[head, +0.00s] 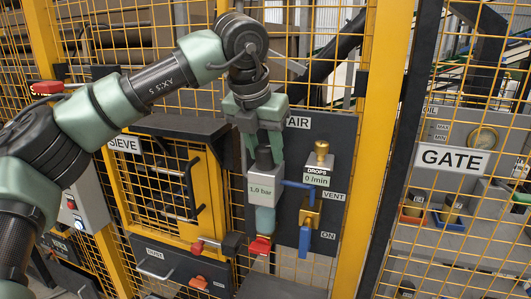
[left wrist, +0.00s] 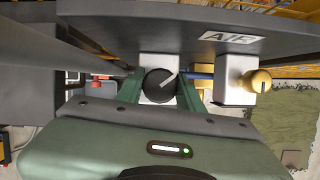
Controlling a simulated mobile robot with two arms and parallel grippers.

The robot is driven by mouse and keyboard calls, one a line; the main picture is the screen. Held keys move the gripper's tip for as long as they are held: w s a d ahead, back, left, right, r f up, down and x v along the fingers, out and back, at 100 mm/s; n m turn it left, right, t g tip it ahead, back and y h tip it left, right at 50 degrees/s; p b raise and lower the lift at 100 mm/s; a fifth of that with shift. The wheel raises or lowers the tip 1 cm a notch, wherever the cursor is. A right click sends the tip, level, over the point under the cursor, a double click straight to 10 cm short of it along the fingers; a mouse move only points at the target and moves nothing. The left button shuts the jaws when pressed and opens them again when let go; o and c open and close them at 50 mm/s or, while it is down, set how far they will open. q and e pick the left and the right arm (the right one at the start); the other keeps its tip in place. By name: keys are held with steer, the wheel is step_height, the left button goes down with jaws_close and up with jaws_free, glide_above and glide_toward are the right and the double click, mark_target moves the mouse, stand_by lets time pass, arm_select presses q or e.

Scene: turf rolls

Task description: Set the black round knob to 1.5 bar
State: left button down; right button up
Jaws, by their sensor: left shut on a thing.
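The black round knob (head: 264,158) sits on top of the regulator on the dark AIR panel (head: 330,140). My right gripper is not in view.
Right of the knob stand a brass knob (head: 322,148) with a DROPS label and a blue lever valve (head: 306,238) marked VENT and ON. A red tab (head: 260,246) is under the regulator bowl. A yellow mesh door (head: 165,190) is to the left.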

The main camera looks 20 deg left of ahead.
arm_select(q)
steer(key=shift+m+h, duration=0.4)
steer(key=shift+m, duration=0.4)
steer(key=c, duration=1.2)
jaws_free()
steer(key=shift+b+v, duration=0.45)
steer(key=shift+v, duration=3.5)
steer(key=shift+w, duration=0.15)
